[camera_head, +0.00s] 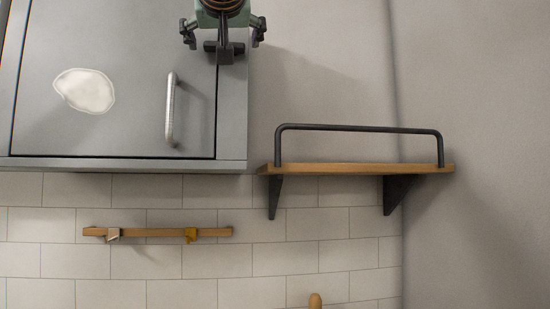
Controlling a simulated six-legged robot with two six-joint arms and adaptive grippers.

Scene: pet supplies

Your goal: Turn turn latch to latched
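The turn latch (225,50) is a dark, T-shaped piece on the right edge of the grey cabinet door (130,115), high in the view. One gripper (223,36), which I take as my left by its place left of centre, comes in from the top edge. Its two dark fingers are spread wide, one on each side of the latch, with gaps between them and it. It looks open and empty. The gripper body hides the latch's upper part, and I cannot tell its exact turn. The door looks shut. My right gripper is not in view.
The door has a metal handle (170,108) and a white patch (85,90). A wooden shelf (350,168) with a black rail is to the right. A wooden hook strip (160,232) hangs below on the tiles.

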